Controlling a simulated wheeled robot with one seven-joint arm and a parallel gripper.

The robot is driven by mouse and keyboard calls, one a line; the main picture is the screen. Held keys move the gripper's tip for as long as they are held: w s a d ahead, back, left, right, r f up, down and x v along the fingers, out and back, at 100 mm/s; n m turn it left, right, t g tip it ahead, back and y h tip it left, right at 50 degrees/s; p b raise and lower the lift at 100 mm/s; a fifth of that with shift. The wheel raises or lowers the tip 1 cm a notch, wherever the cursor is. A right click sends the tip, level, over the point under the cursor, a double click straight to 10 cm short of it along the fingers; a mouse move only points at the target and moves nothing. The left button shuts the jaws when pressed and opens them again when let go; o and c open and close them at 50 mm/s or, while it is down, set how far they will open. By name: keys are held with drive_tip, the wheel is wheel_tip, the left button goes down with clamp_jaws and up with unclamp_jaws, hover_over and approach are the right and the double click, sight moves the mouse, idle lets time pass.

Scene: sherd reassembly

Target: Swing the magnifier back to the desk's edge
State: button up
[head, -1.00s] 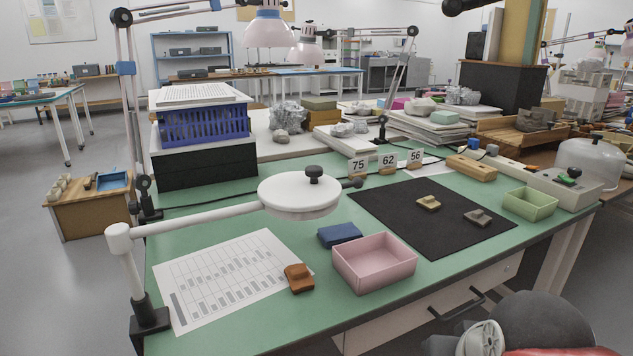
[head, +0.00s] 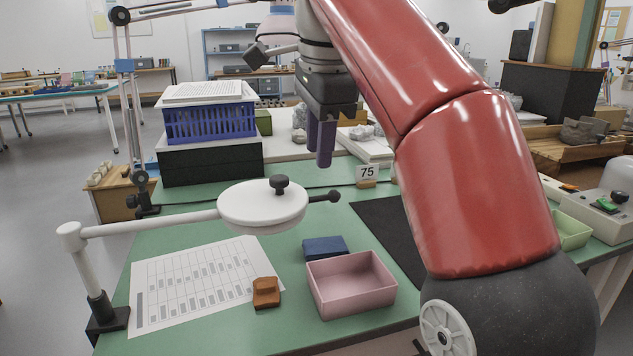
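The magnifier (head: 262,208) is a white round head with a black knob (head: 279,184) on top and a short dark handle (head: 324,196) on its right. Its white arm (head: 150,226) runs left to a post clamped by a black base (head: 106,318) at the desk's (head: 205,344) left front corner. The head hangs over the green desk, above the back edge of a printed sheet. My gripper (head: 320,148) points down behind and above the magnifier's handle, apart from it. Its two purple fingers look slightly apart, with nothing seen between them.
The printed sheet (head: 190,285) covers the left front. A blue crate (head: 210,124) stands behind.

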sight(315, 197)
drive_tip(key=f+b, duration=0.1)
drive_tip(key=f, duration=0.1)
drive_tip(key=w+f+b, duration=0.1)
drive_tip(key=f, duration=0.2)
drive_tip(key=f+b, duration=0.1)
drive_tip(key=f, duration=0.1)
drive_tip(key=shift+w+a+f, duration=0.15)
drive_tip(key=shift+a+f, duration=0.1)
drive_tip(key=shift+c, duration=0.2)
clamp_jaws()
